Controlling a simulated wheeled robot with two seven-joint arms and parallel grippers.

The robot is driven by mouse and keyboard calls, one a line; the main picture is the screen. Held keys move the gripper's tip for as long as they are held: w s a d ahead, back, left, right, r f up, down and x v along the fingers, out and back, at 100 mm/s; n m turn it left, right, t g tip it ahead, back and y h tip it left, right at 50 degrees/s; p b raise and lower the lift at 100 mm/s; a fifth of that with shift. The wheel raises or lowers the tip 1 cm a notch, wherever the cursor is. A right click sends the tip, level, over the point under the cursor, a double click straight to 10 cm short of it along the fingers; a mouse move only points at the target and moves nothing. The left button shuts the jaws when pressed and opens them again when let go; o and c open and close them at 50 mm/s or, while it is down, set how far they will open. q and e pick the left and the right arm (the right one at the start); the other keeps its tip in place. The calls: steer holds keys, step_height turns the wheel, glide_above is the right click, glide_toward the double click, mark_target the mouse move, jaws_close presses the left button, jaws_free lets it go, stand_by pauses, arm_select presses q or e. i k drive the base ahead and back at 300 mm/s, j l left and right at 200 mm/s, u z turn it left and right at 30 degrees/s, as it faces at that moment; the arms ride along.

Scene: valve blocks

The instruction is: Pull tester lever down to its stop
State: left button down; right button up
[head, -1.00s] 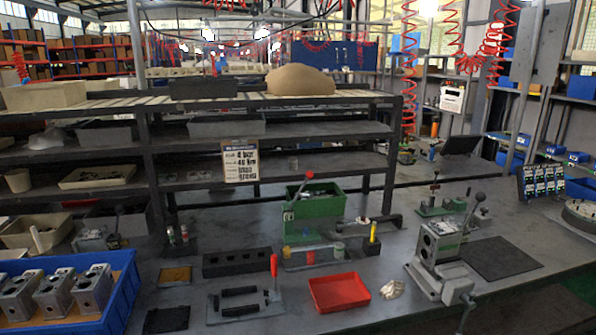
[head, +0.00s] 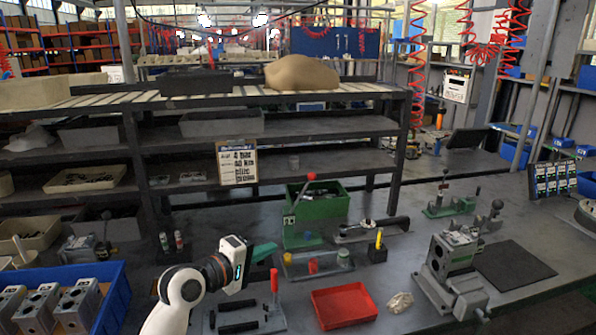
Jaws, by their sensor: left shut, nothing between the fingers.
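A lever with a red ball knob (head: 311,177) rises from a green upright device (head: 291,222) in front of a green bin; it tilts up and to the right. I take it for the tester lever, though other levers stand nearby. My right gripper is not in view.
A red tray (head: 343,307) and a block rack with colored caps (head: 318,264) lie near my left gripper. A grey press-like machine (head: 450,265) stands at right beside a black mat (head: 512,262). A blue crate (head: 118,300) with metal blocks is at left. A shelf rises behind.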

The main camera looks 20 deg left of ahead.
mark_target(312, 176)
steer(key=i+j, duration=0.4)
steer(key=i, duration=0.15)
steer(key=i+j, duration=0.35)
steer(key=i, duration=0.15)
